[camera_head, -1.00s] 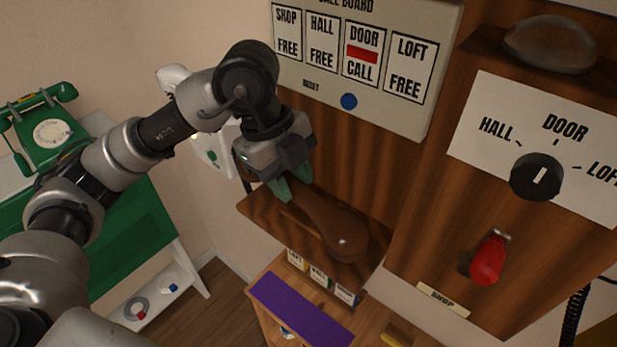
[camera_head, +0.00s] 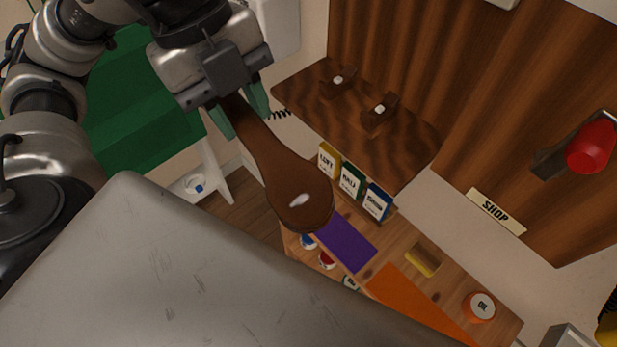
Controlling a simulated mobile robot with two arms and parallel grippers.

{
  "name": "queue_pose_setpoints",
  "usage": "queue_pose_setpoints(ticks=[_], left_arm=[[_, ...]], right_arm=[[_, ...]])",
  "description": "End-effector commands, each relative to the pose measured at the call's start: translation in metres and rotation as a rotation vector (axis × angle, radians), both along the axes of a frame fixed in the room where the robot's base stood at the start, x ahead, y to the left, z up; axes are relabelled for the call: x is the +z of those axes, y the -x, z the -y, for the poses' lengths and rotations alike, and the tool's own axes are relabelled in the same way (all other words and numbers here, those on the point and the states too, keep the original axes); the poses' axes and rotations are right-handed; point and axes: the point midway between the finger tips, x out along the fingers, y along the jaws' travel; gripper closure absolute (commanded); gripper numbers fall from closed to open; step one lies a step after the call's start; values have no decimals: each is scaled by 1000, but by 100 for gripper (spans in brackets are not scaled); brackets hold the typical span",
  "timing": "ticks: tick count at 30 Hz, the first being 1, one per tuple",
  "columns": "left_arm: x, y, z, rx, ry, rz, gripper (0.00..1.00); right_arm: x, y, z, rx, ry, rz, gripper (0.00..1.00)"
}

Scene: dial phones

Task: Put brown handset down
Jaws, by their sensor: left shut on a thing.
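My left gripper (camera_head: 240,115) is shut on the upper end of the brown handset (camera_head: 283,174). The handset hangs tilted down and to the right, with its round end lowest. It is in the air, to the left of the wooden shelf (camera_head: 413,147) on the wall panel. The shelf bears two small dark cradle blocks, one at the left (camera_head: 337,82) and one nearer the middle (camera_head: 379,113), each with a white button. Nothing rests on these blocks. My right gripper does not show.
Yellow, green and blue labelled boxes (camera_head: 351,181) stand below the shelf. A wooden bench with a purple mat (camera_head: 345,243), an orange mat (camera_head: 420,304) and an orange tin (camera_head: 479,306) lies lower. A red lever (camera_head: 591,147) juts out at the right. A green surface (camera_head: 140,105) is at the left.

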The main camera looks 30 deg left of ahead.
Motion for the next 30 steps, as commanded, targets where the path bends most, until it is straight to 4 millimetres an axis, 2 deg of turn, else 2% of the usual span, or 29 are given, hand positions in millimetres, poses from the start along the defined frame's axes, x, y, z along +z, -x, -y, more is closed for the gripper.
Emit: queue_pose_setpoints(ticks=[5, 9, 14, 20, 24, 30], left_arm=[[-46, -15, 6, 32, -5, -33, 100], [-96, -25, 9, 71, -11, -55, 100], [-153, -29, 10, 108, -17, -77, 100], [-220, -19, 9, 136, -24, -104, 100], [-265, -5, 6, 142, -29, -121, 100], [-319, 22, 1, 138, -36, -142, 100]], right_arm=[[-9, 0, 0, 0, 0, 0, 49], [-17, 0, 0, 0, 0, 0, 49], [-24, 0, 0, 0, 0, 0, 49], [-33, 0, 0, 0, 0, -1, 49], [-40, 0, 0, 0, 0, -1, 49], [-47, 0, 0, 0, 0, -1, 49]])
